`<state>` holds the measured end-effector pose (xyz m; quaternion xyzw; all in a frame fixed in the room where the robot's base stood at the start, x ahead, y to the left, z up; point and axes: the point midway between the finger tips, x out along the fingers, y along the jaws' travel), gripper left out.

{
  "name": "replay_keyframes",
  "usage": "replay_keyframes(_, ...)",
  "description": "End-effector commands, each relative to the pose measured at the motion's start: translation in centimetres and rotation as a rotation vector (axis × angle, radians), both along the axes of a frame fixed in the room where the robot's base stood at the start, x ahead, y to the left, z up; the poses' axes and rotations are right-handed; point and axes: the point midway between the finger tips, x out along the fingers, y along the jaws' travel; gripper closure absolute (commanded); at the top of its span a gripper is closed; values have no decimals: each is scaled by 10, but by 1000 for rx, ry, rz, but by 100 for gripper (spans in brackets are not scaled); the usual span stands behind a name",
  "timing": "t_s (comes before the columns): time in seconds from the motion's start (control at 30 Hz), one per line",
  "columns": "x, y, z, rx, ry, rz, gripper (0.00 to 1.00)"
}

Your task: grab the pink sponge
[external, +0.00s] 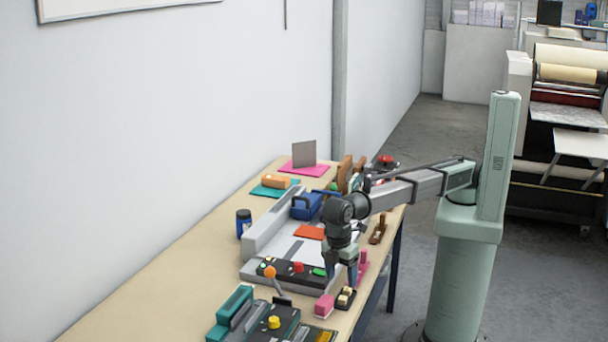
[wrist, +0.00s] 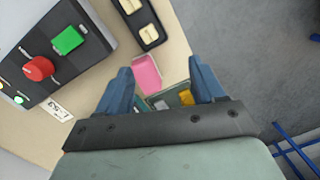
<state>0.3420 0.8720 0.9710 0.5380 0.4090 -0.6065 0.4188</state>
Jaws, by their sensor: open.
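The pink sponge (external: 324,306) lies on the near part of the wooden table, close to its right edge. It also shows in the wrist view as a pink block (wrist: 146,74), between the two fingers in the picture and nearer the left one. My gripper (external: 341,278) points down above the table, a little behind the sponge in the external view. Its fingers (wrist: 160,70) are spread with nothing held between them. The sponge appears below the fingertips and apart from them; the exact height gap is hard to tell.
A black tray (external: 345,299) with cream blocks sits right beside the sponge. A grey machine with a black control panel (external: 290,272) and buttons is to the left. A teal-and-black device (external: 275,325) stands in front left. The table's right edge is close.

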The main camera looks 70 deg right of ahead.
Motion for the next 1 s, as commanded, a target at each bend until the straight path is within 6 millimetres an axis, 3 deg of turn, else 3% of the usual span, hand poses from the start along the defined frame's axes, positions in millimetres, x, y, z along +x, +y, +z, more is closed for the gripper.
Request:
replay_keyframes(0.03, 16, 16, 15, 23, -16, 48, 32)
replay_keyframes(0.13, 35, 28, 32, 54, -41, 128, 32)
replay_keyframes(0.37, 49, 36, 42, 76, -65, 198, 32)
replay_keyframes(0.57, 48, 34, 19, 74, -63, 197, 32)
replay_keyframes(0.9, 47, 35, -35, 74, -63, 196, 32)
replay_keyframes(1.0, 47, 35, -41, 74, -63, 196, 32)
